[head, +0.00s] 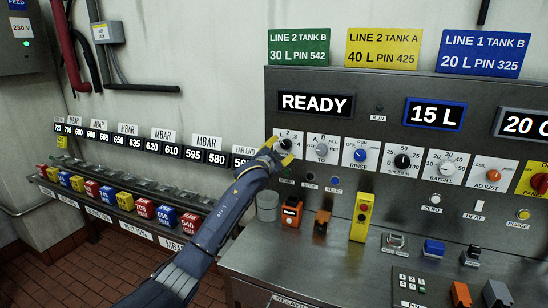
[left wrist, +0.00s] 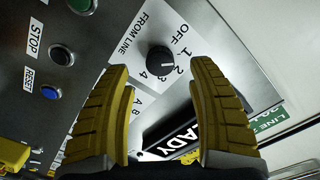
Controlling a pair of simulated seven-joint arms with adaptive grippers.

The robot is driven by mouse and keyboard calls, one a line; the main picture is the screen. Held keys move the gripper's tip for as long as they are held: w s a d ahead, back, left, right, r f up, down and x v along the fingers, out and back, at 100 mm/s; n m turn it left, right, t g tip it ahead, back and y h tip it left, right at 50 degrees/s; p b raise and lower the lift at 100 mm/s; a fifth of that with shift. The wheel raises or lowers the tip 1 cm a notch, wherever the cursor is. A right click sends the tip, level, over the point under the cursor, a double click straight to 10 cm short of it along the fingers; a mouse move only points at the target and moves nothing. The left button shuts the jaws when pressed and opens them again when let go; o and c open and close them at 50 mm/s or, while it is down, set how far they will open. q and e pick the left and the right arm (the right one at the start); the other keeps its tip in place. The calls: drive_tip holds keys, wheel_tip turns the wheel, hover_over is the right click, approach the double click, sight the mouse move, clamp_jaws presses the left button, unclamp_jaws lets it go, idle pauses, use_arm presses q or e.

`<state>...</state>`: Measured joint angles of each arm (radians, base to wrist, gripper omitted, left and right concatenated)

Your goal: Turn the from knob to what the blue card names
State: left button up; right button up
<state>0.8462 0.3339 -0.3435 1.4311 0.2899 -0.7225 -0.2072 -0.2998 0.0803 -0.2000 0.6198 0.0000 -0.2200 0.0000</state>
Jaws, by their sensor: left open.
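The from knob (head: 286,143) is a black dial on a white plate at the left end of the grey panel. In the left wrist view, the from knob (left wrist: 161,61) sits under "FROM LINE" with marks OFF, 1, 2, 3 and 4. Its white pointer seems to face the 2, though the small mark is hard to read. The blue card (head: 482,53) on top of the panel reads LINE 1 TANK B, 20 L, PIN 325. My left gripper (head: 282,151) is open at the knob, its yellow fingers either side of it in the left wrist view (left wrist: 161,76). Contact cannot be told.
Green (head: 298,47) and yellow (head: 384,48) cards stand beside the blue one. The TO knob (head: 321,149) is close on the right. STOP (left wrist: 61,55) and RESET (left wrist: 49,92) buttons lie below the knob. A yellow button box (head: 362,216) stands on the bench.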

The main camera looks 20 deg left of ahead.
use_arm(q)
drive_tip(key=s, duration=0.6)
drive_tip(key=shift+a, duration=0.2)
drive_tip(key=shift+f, duration=0.1)
